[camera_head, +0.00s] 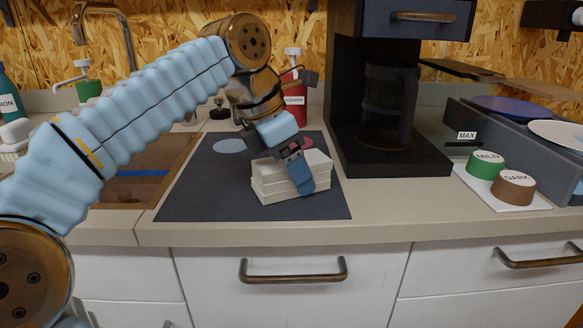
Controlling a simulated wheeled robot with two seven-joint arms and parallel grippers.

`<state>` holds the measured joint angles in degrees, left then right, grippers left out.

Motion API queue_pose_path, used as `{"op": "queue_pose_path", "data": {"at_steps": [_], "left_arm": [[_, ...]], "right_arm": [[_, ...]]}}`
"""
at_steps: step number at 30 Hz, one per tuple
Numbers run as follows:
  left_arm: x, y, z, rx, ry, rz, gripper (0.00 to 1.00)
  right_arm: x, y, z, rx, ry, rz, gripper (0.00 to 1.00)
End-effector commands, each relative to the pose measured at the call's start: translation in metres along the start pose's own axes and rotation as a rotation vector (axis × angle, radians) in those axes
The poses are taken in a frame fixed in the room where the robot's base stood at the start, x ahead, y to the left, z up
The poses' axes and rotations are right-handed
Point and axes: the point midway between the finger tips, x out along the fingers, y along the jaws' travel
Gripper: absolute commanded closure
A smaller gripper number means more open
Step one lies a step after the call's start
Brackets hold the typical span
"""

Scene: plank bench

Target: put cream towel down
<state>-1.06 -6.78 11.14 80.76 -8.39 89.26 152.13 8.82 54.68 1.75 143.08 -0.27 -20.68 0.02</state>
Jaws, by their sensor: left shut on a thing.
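One blue fingertip shows against the towel's front face; the other finger is hidden behind. The towel looks level and at or very near the mat; I cannot tell whether it touches. My right gripper is not in view.
A black coffee machine (435,160) stands right of the mat. Green (486,163) and brown (513,186) round pieces sit on a white plate farther right. A sink (135,188) with a tap (125,40) is left. A red bottle (294,95) stands behind the mat.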

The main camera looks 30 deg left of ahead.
Motion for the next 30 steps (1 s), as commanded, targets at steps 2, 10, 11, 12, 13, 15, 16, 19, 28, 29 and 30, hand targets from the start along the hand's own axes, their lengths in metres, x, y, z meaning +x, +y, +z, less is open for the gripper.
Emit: {"op": "queue_pose_path", "data": {"at_steps": [2, 10, 11, 12, 13, 15, 16, 19, 28, 29, 30], "left_arm": [[0.003, 0.0, -0.001, 0.0, 0.0, 0.0, 0.63], [0.002, 0.0, -0.001, 0.0, 0.0, 0.0, 0.01], [0.002, 0.0, -0.001, 0.0, 0.0, 0.0, 0.01], [0.002, 0.0, -0.001, 0.0, 0.0, 0.0, 0.01], [0.002, 0.0, -0.001, 0.0, 0.0, 0.0, 0.01], [0.001, 0.0, -0.001, 0.0, 0.0, 0.0, 0.01], [0.0, 0.0, 0.0, 0.0, 0.0, 0.0, 0.01], [-0.008, 0.0, 0.001, 0.0, -0.002, 0.002, 0.01], [-0.076, 0.0, 0.002, 0.0, -0.004, 0.002, 0.01], [-0.081, 0.0, 0.002, 0.001, -0.004, 0.002, 0.01], [-0.087, 0.001, 0.002, 0.001, -0.004, 0.001, 0.01]], "right_arm": [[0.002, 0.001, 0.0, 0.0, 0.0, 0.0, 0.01], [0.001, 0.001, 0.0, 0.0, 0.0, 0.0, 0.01], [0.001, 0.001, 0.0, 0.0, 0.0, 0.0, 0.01], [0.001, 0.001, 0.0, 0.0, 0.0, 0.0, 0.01], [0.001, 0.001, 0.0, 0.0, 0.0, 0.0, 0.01], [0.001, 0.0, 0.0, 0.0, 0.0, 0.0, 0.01], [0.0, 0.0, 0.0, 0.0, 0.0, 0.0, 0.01], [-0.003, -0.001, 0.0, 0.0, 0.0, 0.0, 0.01], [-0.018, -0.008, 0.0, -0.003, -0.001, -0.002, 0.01], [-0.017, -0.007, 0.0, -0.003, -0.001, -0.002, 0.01], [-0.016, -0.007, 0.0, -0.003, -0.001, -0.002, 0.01]]}}
